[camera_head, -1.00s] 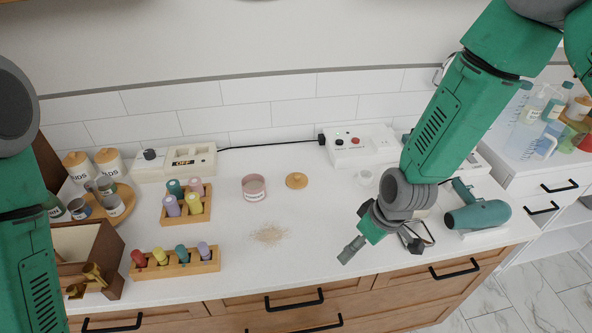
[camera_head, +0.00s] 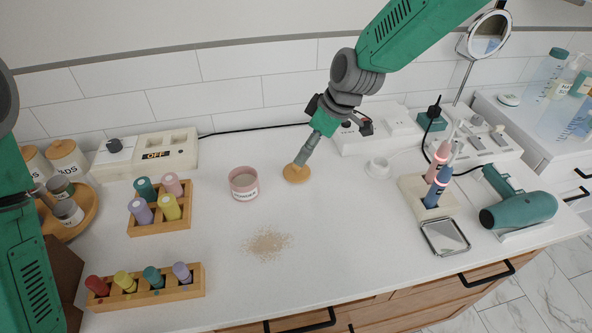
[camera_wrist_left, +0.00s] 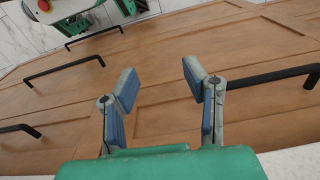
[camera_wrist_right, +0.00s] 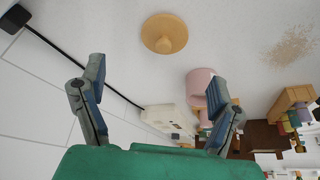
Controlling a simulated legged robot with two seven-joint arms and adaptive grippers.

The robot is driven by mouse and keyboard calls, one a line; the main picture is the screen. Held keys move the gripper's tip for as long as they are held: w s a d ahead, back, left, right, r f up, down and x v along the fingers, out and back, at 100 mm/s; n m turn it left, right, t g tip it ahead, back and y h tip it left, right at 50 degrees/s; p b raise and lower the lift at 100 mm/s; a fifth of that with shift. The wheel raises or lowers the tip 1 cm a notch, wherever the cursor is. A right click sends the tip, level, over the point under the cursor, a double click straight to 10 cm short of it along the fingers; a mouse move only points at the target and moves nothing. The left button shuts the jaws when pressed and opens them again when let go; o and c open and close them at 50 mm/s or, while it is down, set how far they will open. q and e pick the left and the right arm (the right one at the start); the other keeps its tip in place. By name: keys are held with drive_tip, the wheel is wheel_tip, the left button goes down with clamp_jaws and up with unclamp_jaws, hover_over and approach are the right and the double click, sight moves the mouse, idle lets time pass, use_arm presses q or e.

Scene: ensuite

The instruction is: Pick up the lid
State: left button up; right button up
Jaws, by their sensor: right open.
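The round wooden lid (camera_head: 296,175) lies on the white counter, right of the open pink jar (camera_head: 243,184). In the right wrist view the lid (camera_wrist_right: 164,34) shows its central knob, ahead of my open jaws. My right gripper (camera_head: 303,160) is over the lid in the head view, pointing down at it; its jaws stand apart and empty in the right wrist view (camera_wrist_right: 155,90). I cannot tell how large the gap to the lid is. My left gripper (camera_wrist_left: 160,75) is open and empty in front of wooden drawer fronts.
Spilled powder (camera_head: 267,244) lies in front of the jar. Bottle racks (camera_head: 160,222) stand at left. Toothbrushes (camera_head: 436,183), a small mirror tray (camera_head: 444,236) and a hair dryer (camera_head: 519,209) stand at right. The counter's front middle is clear.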

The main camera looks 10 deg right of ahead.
sight(296, 166)
drive_tip(key=x, duration=0.3)
drive_tip(key=shift+w+a+f, duration=0.1)
drive_tip(key=shift+w+f, duration=0.15)
drive_tip(key=shift+s+p+x, duration=0.15)
drive_tip(key=shift+x, duration=1.15)
drive_tip(key=shift+s+p+x, duration=0.15)
drive_tip(key=shift+s+x, duration=0.05)
drive_tip(key=shift+x, duration=1.1)
drive_tip(key=shift+a, duration=0.1)
drive_tip(key=c, duration=1.1)
